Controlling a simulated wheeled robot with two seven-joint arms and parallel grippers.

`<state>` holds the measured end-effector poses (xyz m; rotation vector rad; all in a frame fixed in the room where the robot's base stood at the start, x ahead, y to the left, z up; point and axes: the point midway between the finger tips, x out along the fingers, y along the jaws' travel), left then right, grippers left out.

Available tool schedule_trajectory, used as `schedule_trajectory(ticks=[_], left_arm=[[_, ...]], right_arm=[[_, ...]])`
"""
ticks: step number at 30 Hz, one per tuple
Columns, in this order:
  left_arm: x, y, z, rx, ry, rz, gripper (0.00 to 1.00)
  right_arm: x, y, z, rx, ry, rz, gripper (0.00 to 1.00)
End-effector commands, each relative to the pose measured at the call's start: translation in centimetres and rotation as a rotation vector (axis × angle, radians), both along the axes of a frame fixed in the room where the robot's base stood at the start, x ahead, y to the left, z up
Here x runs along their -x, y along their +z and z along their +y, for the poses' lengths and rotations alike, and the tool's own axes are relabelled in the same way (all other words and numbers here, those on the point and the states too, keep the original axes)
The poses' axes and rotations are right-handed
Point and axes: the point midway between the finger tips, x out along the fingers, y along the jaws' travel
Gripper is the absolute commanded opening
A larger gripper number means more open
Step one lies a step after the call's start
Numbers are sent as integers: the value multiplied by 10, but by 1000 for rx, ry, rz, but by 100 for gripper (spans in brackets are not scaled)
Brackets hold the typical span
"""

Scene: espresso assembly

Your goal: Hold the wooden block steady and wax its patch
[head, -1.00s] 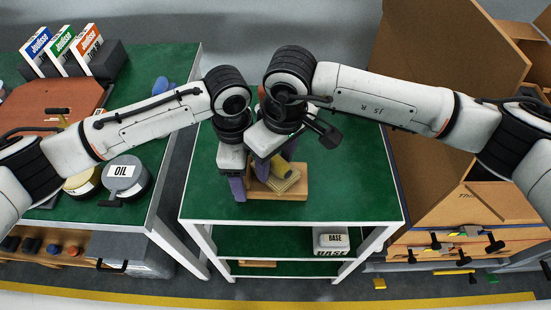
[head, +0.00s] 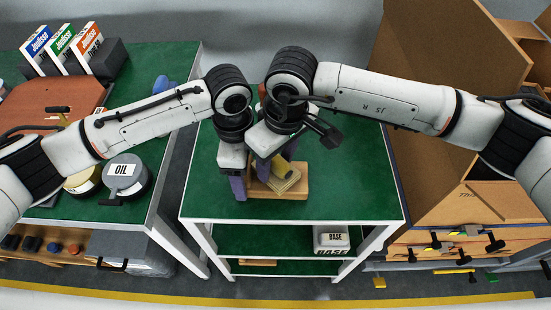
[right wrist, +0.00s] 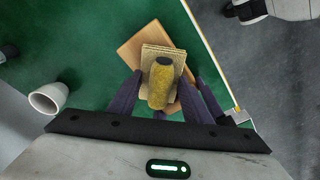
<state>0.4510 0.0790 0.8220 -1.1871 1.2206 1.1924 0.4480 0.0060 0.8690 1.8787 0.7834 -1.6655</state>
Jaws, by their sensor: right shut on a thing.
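The wooden block (head: 299,194) lies on the green top of the middle table. My right gripper (head: 275,170) is shut on a yellow rounded handle (right wrist: 160,88) with a dark end, above a square tan pad (head: 285,184). The pad rests over the block and hides much of its top, so I cannot make out the patch. In the right wrist view the block (right wrist: 130,52) shows beyond the pad, between and past the purple fingers. My left gripper (head: 238,188) has its purple fingers down at the block's left end; its opening and contact are hidden.
A white cup (right wrist: 48,97) stands on the table in the right wrist view. An OIL tin (head: 125,177) and a yellowish tin (head: 83,183) stand on the left table. A BASE container (head: 332,239) is on the shelf below. The table's front and right are clear.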

Motion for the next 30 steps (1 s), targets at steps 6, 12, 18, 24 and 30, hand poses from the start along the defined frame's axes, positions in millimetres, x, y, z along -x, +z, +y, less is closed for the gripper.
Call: schedule_trajectory(ticks=[6,12,18,24,30], left_arm=[[0,1,-4,11,-4,-3,12],[-1,1,-2,7,-1,-3,12],[-1,1,-2,5,0,-3,12],[-1,1,-1,4,1,-3,12],[-1,1,-1,4,1,-2,12]], right_arm=[[2,1,-14,-7,6,1,27],[1,1,-27,-3,3,0,27],[1,-1,-27,-1,1,0,27],[0,-5,-28,-1,0,0,27],[0,-9,-28,-1,0,-1,27]])
